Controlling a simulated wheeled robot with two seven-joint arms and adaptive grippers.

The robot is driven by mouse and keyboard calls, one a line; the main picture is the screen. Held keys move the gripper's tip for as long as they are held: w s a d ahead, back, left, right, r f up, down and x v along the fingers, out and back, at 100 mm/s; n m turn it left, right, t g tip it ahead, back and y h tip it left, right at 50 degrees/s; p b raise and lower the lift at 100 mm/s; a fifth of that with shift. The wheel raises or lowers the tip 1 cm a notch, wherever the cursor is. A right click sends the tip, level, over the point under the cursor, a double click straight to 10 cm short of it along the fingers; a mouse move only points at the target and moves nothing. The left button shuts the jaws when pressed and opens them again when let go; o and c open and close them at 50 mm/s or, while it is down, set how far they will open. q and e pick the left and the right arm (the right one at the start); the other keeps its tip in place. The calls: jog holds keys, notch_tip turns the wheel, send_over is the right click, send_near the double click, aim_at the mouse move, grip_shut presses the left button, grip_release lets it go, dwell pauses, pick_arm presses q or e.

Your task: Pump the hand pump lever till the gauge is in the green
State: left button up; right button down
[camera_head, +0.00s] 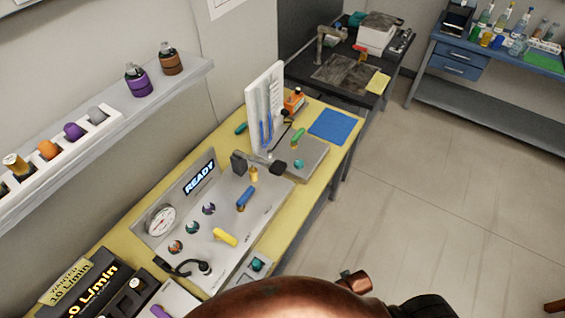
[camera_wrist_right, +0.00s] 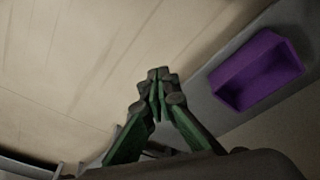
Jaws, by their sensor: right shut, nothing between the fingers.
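A steel panel on the yellow bench carries a round white gauge (camera_head: 160,220) at its left end; its needle and any green zone are too small to read. What looks like the pump lever (camera_head: 278,168), a bar with a black end, comes from a dark block at the panel's far end. A curved black handle (camera_head: 184,266) sits at the near end; I cannot tell its role. My right gripper (camera_wrist_right: 158,78) is shut and empty in the right wrist view, above pale floor, with neither lever nor gauge there. My left gripper is not in view.
A lit READY display (camera_head: 199,178) stands behind the panel. A yellow handle (camera_head: 225,237), a blue handle (camera_head: 245,197) and several knobs are on it. A white shelf (camera_head: 110,120) runs along the wall. A purple bin (camera_wrist_right: 255,70) shows beside my right gripper. Floor is open right.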

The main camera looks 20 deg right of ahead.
jog(key=s+f+g, duration=0.1)
jog(key=s+f, duration=0.4)
jog(key=f, duration=0.4)
jog(key=s+f, duration=0.5)
jog(key=f, duration=0.3)
jog(key=s+f, duration=0.7)
jog(key=s, duration=0.5)
jog(key=shift+a+f+n+g, duration=0.2)
jog(key=shift+f+n+g, duration=0.1)
jog(key=shift+n+g, duration=0.1)
